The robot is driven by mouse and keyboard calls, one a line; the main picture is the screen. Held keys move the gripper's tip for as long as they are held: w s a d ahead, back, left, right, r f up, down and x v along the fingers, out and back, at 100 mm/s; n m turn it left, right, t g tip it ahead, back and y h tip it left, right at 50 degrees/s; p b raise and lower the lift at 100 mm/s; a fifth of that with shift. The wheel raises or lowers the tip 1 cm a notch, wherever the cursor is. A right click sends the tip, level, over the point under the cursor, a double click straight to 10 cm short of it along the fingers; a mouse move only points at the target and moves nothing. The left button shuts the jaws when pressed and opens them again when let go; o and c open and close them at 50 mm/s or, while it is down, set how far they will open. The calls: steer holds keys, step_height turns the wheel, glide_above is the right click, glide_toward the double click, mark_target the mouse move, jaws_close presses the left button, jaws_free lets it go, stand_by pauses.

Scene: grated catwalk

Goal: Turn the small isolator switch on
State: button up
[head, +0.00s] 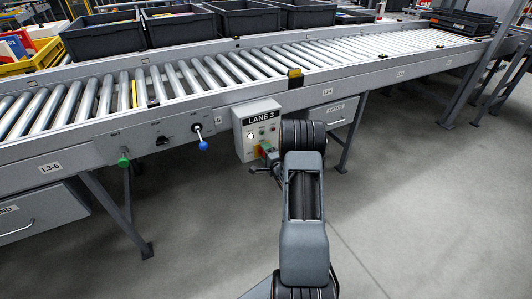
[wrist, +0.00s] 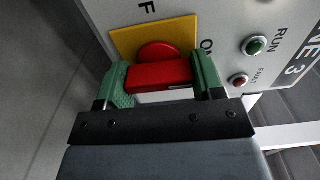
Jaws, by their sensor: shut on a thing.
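The isolator switch has a red handle (wrist: 160,76) on a round red hub, mounted on a yellow plate (wrist: 125,40). In the wrist view an "F" shows above the plate and a partly hidden label beginning with "O" at its right. The handle lies across the picture, and I cannot tell which label it points to. My gripper (wrist: 163,83) has green fingertips, one at each end of the handle, and is shut on it. In the head view my gripper (head: 267,157) is at the lower part of the LANE 3 box (head: 243,139), and my arm hides part of the switch.
The box carries a green RUN lamp (wrist: 254,45) and a red FAULT lamp (wrist: 239,81). It hangs on the side of a roller conveyor (head: 215,73). A blue-ended lever (head: 202,144) and a green knob (head: 123,160) sit to its left. The floor (head: 420,210) at right is clear.

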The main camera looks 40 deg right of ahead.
stand_by(0.4)
steer(key=o, duration=0.9)
steer(key=s+p, duration=0.1)
steer(key=s, duration=0.3)
steer(key=s+a+p, duration=0.1)
steer(key=s, duration=0.4)
steer(key=s+a, duration=0.1)
steer(key=s, duration=0.3)
steer(key=shift+s+p, duration=0.35)
steer(key=shift+p, duration=0.05)
steer(key=shift+r, duration=0.1)
